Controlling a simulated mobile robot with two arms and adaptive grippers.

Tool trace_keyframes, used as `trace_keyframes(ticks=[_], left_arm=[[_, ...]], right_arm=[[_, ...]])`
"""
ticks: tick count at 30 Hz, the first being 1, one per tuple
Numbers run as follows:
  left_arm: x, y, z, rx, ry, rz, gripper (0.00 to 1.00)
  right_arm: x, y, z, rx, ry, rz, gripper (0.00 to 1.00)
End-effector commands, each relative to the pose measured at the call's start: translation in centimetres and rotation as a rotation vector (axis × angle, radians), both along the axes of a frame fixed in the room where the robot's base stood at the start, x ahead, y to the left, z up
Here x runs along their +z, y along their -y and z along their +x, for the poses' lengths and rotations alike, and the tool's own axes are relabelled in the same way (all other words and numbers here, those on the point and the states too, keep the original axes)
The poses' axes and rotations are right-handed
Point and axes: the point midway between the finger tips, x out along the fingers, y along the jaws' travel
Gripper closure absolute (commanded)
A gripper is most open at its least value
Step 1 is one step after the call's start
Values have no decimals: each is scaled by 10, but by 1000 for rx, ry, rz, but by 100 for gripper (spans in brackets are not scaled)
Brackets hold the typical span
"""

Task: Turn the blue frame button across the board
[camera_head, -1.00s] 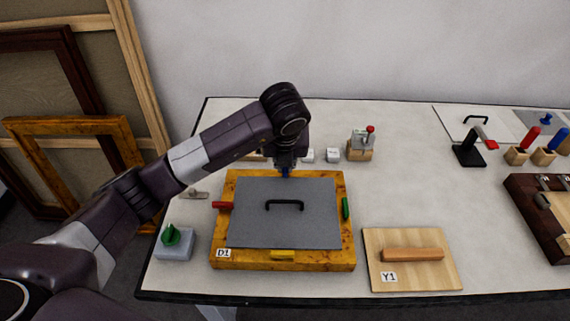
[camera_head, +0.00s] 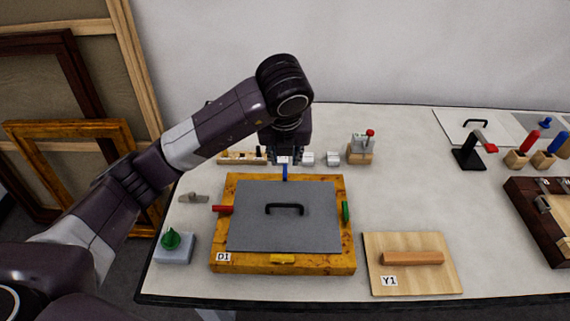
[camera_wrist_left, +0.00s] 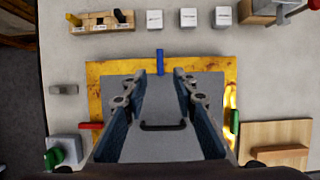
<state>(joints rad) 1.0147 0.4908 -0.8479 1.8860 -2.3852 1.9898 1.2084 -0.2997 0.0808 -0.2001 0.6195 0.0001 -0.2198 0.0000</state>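The blue frame button (camera_head: 285,174) sits on the back rail of the gilt frame (camera_head: 345,258). It points crosswise over the rail, its near end at the back edge of the grey board (camera_head: 255,225); whether it overlaps the board I cannot tell. It also shows in the left wrist view (camera_wrist_left: 160,62). My left gripper (camera_head: 284,158) hangs over the back rail, above the button and apart from it. In the left wrist view its fingers (camera_wrist_left: 160,74) are spread with nothing between them. My right gripper is in neither view.
A red button (camera_head: 222,210) crosses the left rail. A green button (camera_head: 345,211) and a yellow one (camera_head: 283,258) lie along their rails. The board has a black handle (camera_head: 285,207). Small white blocks (camera_head: 333,158) stand behind; panel Y1 (camera_head: 425,281) lies at right.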

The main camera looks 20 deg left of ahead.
Motion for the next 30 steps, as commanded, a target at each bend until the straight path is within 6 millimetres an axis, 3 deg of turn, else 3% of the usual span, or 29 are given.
trace_keyframes(ticks=[3,9,27,30], left_arm=[[22,1,-6,-1,7,2,74],[38,4,-14,0,3,2,74],[42,5,-17,0,-1,1,74],[51,5,-17,0,0,0,74]], right_arm=[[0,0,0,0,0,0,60],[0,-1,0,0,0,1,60],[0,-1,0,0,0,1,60],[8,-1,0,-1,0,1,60]])
